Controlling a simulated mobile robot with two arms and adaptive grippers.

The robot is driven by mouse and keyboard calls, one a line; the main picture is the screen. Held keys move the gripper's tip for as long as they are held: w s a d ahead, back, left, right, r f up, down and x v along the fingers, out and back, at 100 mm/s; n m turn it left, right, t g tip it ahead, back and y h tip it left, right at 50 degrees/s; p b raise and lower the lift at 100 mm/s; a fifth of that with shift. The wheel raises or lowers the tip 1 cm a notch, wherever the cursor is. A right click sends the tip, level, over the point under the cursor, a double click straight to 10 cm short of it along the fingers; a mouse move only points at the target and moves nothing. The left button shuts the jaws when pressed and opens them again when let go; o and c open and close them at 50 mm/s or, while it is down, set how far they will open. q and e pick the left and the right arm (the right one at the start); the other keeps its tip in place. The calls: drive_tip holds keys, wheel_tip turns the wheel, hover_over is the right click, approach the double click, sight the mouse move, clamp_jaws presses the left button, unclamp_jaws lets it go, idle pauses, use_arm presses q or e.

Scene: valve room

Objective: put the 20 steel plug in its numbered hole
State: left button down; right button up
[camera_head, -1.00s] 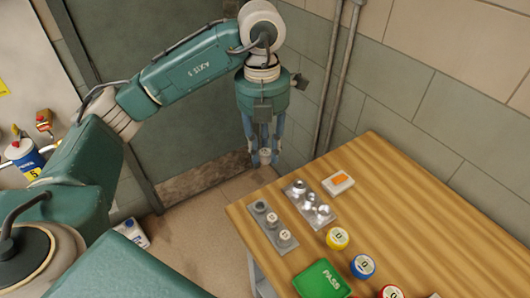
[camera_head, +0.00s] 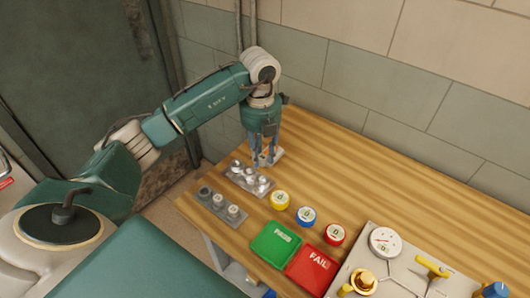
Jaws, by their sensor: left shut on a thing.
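My left gripper (camera_head: 263,160) points down over the far left part of the wooden table, just behind the plate of shiny pieces. It is shut on a small steel plug, which is hard to make out between the fingers now; its number is not readable. A grey plate (camera_head: 240,184) with several shiny metal pieces (camera_head: 250,178) lies just in front of the gripper. A second grey plate (camera_head: 211,207) with round pieces (camera_head: 219,200) lies nearer the table's left edge. Their numbers are too small to read. My right gripper is not in view.
Yellow (camera_head: 280,199), blue (camera_head: 306,214) and red (camera_head: 335,233) round pieces stand to the right. Green PASS (camera_head: 275,246) and red FAIL (camera_head: 311,270) trays lie in front. A gauge panel (camera_head: 400,268) is at right. The table's back is clear.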

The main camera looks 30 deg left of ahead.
use_arm(q)
drive_tip(key=shift+f, duration=0.55)
drive_tip(key=shift+f+b, duration=0.35)
drive_tip(key=shift+b, duration=0.15)
wheel_tip(320, 180, down, 4)
drive_tip(key=b, duration=0.2)
drive_tip(key=shift+d+r+b, duration=0.1)
drive_tip(key=shift+r+b, duration=0.05)
drive_tip(key=shift+b, duration=0.15)
drive_tip(key=shift+f, duration=0.2)
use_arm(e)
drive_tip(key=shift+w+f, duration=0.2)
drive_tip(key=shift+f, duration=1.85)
use_arm(q)
drive_tip(key=shift+r, duration=0.1)
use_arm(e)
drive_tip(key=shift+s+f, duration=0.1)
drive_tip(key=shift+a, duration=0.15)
use_arm(q)
drive_tip(key=shift+f+b, duration=0.9)
drive_tip(key=shift+f, duration=0.25)
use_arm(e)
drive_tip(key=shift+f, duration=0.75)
